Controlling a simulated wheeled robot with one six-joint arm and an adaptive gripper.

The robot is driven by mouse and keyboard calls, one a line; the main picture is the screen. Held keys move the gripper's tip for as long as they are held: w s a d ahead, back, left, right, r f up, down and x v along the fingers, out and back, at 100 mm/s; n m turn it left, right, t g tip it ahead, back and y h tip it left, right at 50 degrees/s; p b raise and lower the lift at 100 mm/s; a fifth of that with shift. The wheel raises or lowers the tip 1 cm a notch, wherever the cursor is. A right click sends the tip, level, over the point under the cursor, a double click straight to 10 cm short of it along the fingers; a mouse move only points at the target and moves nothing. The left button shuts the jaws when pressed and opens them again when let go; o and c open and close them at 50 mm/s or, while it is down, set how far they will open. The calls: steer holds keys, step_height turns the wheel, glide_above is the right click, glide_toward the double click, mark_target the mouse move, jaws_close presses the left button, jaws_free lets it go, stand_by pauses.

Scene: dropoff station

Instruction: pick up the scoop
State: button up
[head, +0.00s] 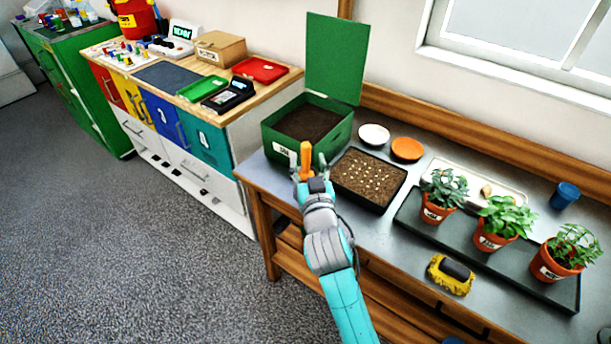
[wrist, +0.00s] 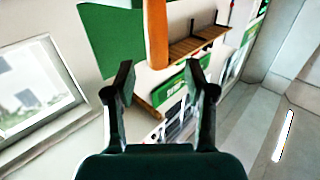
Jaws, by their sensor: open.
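The scoop shows as an upright orange handle (head: 306,156) at the front of the green soil bin (head: 283,148); its lower part is hidden by my gripper. My gripper (head: 309,168) is open, with its fingers to either side of the handle in the head view. In the wrist view the orange handle (wrist: 156,32) comes down from the top edge, and its end lies in line with the gap between my open fingertips (wrist: 160,75). The fingers do not touch it there. I cannot tell how deep the handle is between them.
The bin's green lid (head: 334,60) stands open behind it. A black seed tray (head: 388,200) is close on the right. A cabinet (head: 238,140) stands left.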

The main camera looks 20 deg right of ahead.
mark_target(307, 154)
steer(key=shift+w+d+f, duration=0.1)
steer(key=shift+w+d, duration=0.1)
steer(key=shift+w, duration=0.7)
steer(key=shift+w+d+f, duration=0.1)
steer(key=shift+w+d, duration=0.1)
steer(key=shift+w, duration=0.7)
steer(key=shift+w+d, duration=0.2)
steer(key=shift+w, duration=0.7)
jaws_close()
